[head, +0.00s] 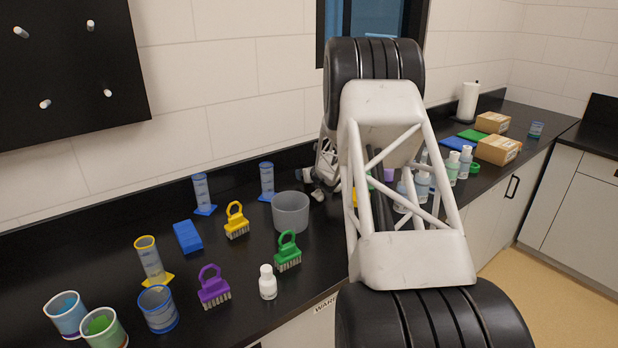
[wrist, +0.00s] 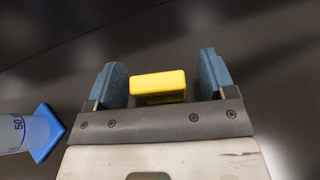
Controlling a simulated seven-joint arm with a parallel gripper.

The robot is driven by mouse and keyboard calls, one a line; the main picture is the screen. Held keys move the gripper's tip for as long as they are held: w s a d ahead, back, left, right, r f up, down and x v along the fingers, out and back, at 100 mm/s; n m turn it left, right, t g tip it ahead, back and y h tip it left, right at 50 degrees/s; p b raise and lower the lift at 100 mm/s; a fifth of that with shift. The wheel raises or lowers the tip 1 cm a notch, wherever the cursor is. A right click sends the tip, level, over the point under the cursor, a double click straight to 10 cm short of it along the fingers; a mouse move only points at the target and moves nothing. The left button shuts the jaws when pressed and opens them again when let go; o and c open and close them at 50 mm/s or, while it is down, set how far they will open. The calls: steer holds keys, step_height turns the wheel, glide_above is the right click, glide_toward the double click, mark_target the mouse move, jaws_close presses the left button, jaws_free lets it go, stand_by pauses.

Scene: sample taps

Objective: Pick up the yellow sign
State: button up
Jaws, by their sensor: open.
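A yellow block-like thing (wrist: 158,87), which I take to be the yellow sign, shows in the wrist view between the two blue-grey fingers of my gripper (wrist: 158,64). The gripper is open, with a gap between the yellow thing and each finger. I cannot tell its height relative to the fingertips, and no writing shows on it. In the head view my arm covers much of the area around the gripper. A yellow sliver (head: 355,197) shows beside my arm there; I cannot tell whether it is the same thing.
A blue-based graduated cylinder (wrist: 38,132) stands left of the gripper. A grey beaker (head: 290,212), yellow brush (head: 236,220), green brush (head: 288,251) and purple brush (head: 213,287) stand left of my arm. Bottles (head: 464,162) and cardboard boxes (head: 498,150) stand right on the black counter.

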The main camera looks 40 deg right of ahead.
steer(key=shift+w+f, duration=0.25)
steer(key=shift+w, duration=0.3)
steer(key=c, duration=1)
step_height(320, 180, up, 10)
stand_by(0.5)
stand_by(0.7)
